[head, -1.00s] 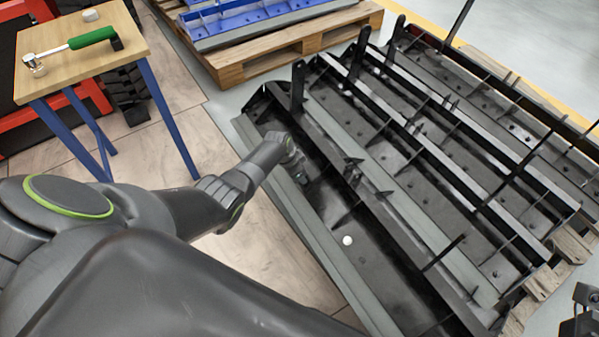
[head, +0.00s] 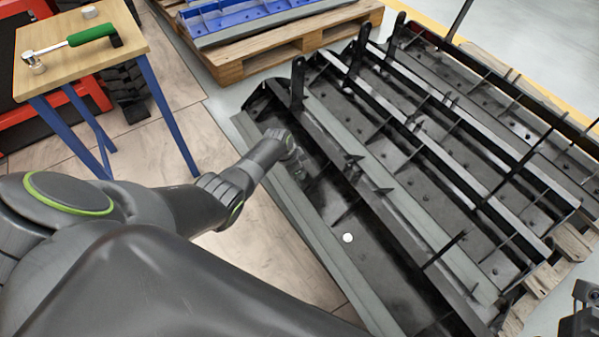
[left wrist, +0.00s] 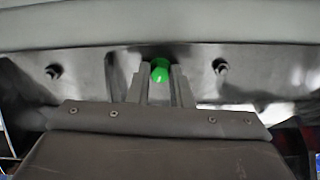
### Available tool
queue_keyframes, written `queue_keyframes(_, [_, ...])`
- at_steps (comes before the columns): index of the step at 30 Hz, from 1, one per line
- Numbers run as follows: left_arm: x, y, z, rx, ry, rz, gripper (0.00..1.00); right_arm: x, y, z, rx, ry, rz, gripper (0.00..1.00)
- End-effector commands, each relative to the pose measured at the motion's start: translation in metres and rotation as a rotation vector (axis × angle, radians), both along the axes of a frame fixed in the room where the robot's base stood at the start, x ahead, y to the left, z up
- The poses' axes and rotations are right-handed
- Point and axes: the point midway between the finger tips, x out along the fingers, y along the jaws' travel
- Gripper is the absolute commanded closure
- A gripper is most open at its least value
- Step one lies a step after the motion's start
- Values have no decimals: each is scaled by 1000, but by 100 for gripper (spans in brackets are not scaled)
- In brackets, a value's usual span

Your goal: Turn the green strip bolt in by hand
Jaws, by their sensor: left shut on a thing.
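The green strip bolt (left wrist: 160,70) shows in the left wrist view as a bright green head against the dark metal strip. My left gripper (left wrist: 160,88) is shut on it, with one finger on each side of the head. In the head view, my left gripper (head: 297,163) reaches down into the near channel of the black carrier (head: 375,270), towards its far end. The bolt cannot be made out there. A dark part at the lower right edge looks like my right gripper (head: 583,315); it is cut off and its fingers are unclear.
Upright fins and ribs stand along the black carrier. A small white round thing (head: 347,238) lies in the near channel. A wooden table (head: 75,62) holds a green-handled ratchet (head: 75,42). A blue carrier (head: 245,18) on a pallet is behind. Floor between table and carrier is clear.

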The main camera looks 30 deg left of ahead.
Motion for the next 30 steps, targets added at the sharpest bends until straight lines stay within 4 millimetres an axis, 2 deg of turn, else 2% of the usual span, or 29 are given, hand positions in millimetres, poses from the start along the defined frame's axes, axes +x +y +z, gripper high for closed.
queue_keyframes(18, [0, 1, -1, 196, -124, -669, 100, 0, 0, -17, 0, 0, 0, 64])
queue_keyframes(22, [0, 1, 0, 213, -135, -728, 100, 0, 0, -17, 0, 0, 0, 64])
queue_keyframes(30, [0, 1, 0, 214, -136, -732, 100, 0, 0, -17, 0, 0, 0, 64])
